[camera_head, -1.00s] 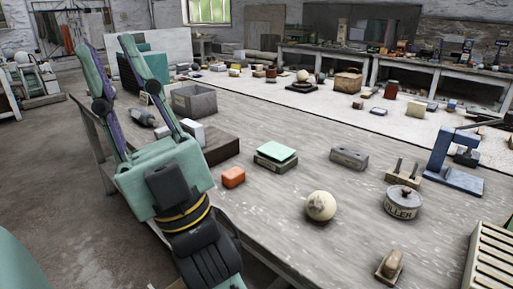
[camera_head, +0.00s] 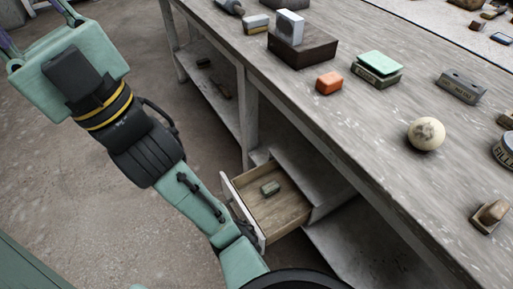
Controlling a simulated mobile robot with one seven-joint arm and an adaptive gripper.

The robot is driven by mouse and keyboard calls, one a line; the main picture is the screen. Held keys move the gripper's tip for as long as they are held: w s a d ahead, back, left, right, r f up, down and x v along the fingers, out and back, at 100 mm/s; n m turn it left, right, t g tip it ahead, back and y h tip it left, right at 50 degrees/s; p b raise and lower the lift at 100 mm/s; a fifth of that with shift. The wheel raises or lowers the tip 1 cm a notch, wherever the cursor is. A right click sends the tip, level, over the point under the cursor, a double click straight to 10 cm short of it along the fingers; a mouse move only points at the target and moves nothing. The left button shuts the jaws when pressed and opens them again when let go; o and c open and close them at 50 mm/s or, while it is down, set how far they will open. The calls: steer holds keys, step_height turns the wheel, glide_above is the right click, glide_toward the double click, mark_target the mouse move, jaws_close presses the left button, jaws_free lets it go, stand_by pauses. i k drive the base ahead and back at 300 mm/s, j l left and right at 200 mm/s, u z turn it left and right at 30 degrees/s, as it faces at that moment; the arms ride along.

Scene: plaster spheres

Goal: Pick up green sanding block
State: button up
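Another flat, pale green block (camera_head: 380,63) lies on top of a dark green tin (camera_head: 376,75) on the bench. My gripper (camera_head: 38,24) is at the top left, over the floor, well away from both. Its finger bases are spread apart and its fingertips are cut off by the frame edge. I see nothing held in it.
The workbench (camera_head: 330,108) carries an orange block (camera_head: 329,83), a speckled ball (camera_head: 426,134), a grey block (camera_head: 461,87) and a dark box (camera_head: 302,47). A lower shelf and bench legs surround the drawer.

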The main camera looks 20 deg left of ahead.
mark_target(271, 188)
steer(key=u, duration=0.5)
steer(key=i+j+z, duration=0.15)
steer(key=j, duration=0.3)
steer(key=i+j+z, duration=0.1)
steer(key=j, duration=0.35)
steer(key=i+j+z, duration=0.15)
steer(key=j, duration=0.35)
steer(key=j+z, duration=0.1)
steer(key=j, duration=0.35)
steer(key=i, duration=0.05)
